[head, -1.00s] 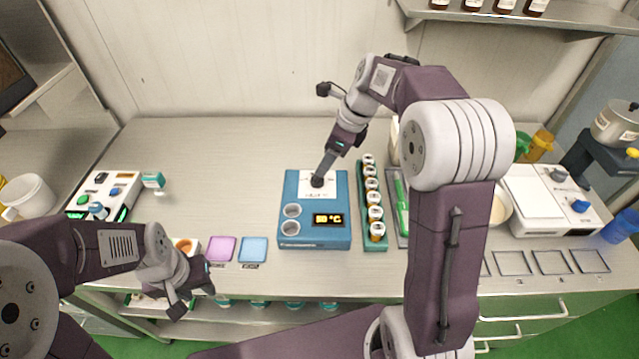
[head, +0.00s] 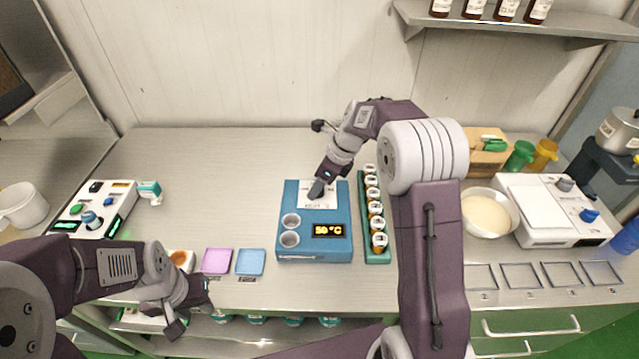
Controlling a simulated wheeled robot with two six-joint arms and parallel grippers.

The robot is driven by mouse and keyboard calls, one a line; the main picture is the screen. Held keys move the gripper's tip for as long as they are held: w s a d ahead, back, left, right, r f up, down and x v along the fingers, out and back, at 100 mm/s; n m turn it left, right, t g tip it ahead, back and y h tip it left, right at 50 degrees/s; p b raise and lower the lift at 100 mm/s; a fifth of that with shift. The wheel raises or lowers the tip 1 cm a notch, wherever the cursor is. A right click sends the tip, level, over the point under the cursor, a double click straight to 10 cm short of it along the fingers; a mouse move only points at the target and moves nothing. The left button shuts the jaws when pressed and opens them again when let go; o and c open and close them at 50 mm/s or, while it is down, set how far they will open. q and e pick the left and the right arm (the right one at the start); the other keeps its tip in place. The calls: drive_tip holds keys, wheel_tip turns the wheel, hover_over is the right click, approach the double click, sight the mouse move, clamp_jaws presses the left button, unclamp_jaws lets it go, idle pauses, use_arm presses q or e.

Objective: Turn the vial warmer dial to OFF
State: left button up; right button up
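The vial warmer (head: 315,251) is a blue box on the counter. Its lit display (head: 327,230) reads what looks like 50 °C, and two round wells sit left of the display. A white label plate (head: 331,197) lies on its back part, where the dial is hidden behind my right gripper. My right gripper (head: 317,190) points down at the label plate, fingers close together; whether they grip the dial I cannot tell. My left gripper (head: 181,316) hangs at the counter's front edge, left of the warmer, with nothing visible in it; its fingers appear apart.
A green rack (head: 378,256) of capped vials stands right of the warmer. Purple (head: 217,261) and blue (head: 250,262) pads lie to its left. A bowl (head: 490,212) and a white device (head: 550,211) stand further right. The counter behind the pads is clear.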

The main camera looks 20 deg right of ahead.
clamp_jaws()
drive_tip(key=shift+r+n+p, duration=0.2)
drive_tip(key=shift+n+p, duration=0.1)
drive_tip(key=shift+p, duration=0.25)
drive_tip(key=n+g+p, duration=0.1)
drive_tip(key=n+p, duration=0.1)
drive_tip(key=p, duration=0.1)
drive_tip(key=n+g+p, duration=0.1)
drive_tip(key=n+p, duration=0.2)
drive_tip(key=p, duration=0.1)
drive_tip(key=n+g+y+p, duration=0.1)
drive_tip(key=n+p, duration=0.2)
drive_tip(key=p, duration=0.1)
drive_tip(key=shift+w+d+r, duration=0.1)
drive_tip(key=shift+w, duration=0.2)
drive_tip(key=shift+n+g+p, duration=0.45)
drive_tip(key=shift+n+g, duration=0.05)
drive_tip(key=shift+n, duration=0.5)
drive_tip(key=shift+w+f+n+g, duration=0.1)
drive_tip(key=shift+f+n+g, duration=0.15)
drive_tip(key=shift+n, duration=0.65)
drive_tip(key=shift+n+g+h, duration=0.65)
drive_tip(key=shift+n+h, duration=0.05)
drive_tip(key=shift+n, duration=1.5)
